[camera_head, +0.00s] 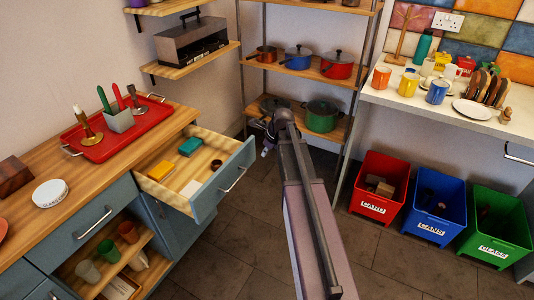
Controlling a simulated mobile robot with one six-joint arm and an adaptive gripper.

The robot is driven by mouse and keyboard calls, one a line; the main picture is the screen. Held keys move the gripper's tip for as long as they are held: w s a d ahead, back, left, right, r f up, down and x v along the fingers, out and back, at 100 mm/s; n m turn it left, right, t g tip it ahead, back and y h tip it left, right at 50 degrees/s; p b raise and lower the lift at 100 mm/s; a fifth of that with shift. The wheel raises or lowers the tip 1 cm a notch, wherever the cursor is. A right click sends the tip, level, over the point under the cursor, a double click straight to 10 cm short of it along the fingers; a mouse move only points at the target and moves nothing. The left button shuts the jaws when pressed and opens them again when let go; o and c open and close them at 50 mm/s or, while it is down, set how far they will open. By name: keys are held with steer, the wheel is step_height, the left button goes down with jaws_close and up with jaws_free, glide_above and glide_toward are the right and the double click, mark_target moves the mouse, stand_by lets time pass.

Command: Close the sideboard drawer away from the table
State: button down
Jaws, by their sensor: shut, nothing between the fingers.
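The sideboard (128,180) is on the left, with a wooden top and blue-grey fronts. Its drawer (208,196) at the far right end is pulled out and shows a light wood inside. The drawer's bar handle (233,180) is on its front. In the drawer lie a yellow block (161,170), a teal block (190,146), a pale block and a small dark round thing. My gripper (266,150) is at the far end of my arm, beyond and to the right of the drawer, apart from it. It is shut and empty, small and partly hidden by my wrist.
An open shelf rack with pots, including a green pot (321,115), stands behind my gripper. Red (378,205), blue (434,226) and green (497,245) bins stand on the floor at right, under a counter (420,104). An open compartment with cups is below the sideboard top. Tiled floor before the drawer is clear.

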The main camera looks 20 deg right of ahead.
mark_target(249, 162)
steer(key=shift+w+a+f+b, duration=0.9)
steer(key=shift+w+f, duration=0.15)
steer(key=shift+w, duration=0.1)
steer(key=shift+w+a+f+b, duration=0.8)
steer(key=shift+w+f+b, duration=0.1)
steer(key=shift+w+f, duration=0.2)
steer(key=shift+w+d, duration=0.1)
steer(key=shift+w, duration=0.05)
